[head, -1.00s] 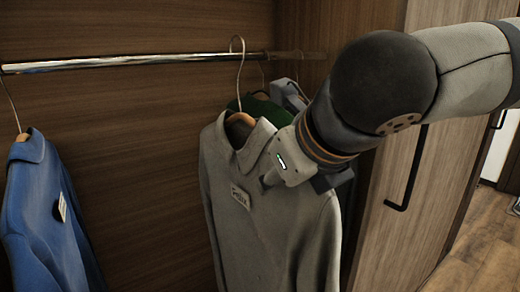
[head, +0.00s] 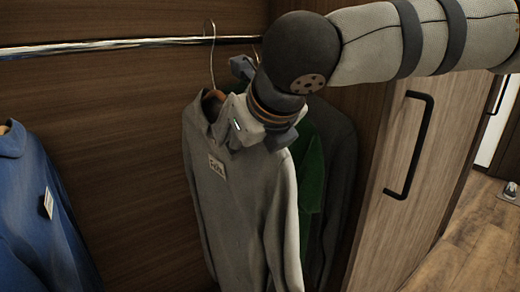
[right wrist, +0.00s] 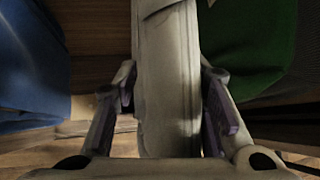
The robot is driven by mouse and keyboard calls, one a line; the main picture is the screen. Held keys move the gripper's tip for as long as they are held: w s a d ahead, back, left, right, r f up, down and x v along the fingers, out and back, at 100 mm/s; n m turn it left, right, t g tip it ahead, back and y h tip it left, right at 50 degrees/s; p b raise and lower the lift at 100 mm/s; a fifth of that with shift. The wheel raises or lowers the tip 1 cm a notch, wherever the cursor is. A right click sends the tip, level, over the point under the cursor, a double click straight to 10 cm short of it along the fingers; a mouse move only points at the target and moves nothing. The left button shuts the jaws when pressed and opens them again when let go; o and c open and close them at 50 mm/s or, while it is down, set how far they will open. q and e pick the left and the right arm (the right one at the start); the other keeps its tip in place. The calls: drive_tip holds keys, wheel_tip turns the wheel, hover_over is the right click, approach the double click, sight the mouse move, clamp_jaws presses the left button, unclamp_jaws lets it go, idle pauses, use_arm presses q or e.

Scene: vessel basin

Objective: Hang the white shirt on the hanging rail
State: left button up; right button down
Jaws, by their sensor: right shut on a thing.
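The white shirt (head: 235,200), greyish in this light, hangs on a wooden hanger (head: 213,101) in the middle of the head view, with a small name tag on its chest. The hanger's wire hook (head: 211,55) rises to the hanging rail (head: 130,45). Its top shows above the rail line; I cannot tell whether it rests on the rail. My right gripper (head: 262,132) is at the shirt's shoulder. In the right wrist view, pale cloth of the shirt (right wrist: 165,70) lies between the two fingers, which are shut on it. My left gripper is out of view.
A blue shirt (head: 40,215) hangs at the left. A green garment (head: 310,185) and a dark one (head: 342,190) hang close behind the white shirt, to its right. A cabinet door with a black handle (head: 410,145) stands at the right. Free room lies between blue and white shirts.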

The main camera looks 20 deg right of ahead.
drive_tip(key=w, duration=0.2)
drive_tip(key=w+a, duration=0.1)
drive_tip(key=w, duration=0.5)
drive_tip(key=shift+w+a, duration=0.25)
drive_tip(key=shift+a, duration=0.05)
drive_tip(key=shift+w+a+f, duration=0.1)
drive_tip(key=shift+w+f, duration=0.25)
drive_tip(key=shift+f, duration=0.8)
drive_tip(key=c, duration=0.9)
unclamp_jaws()
drive_tip(key=shift+c, duration=0.2)
drive_tip(key=shift+s, duration=0.1)
approach(223, 140)
drive_tip(key=shift+w+d, duration=0.3)
drive_tip(key=shift+w, duration=0.35)
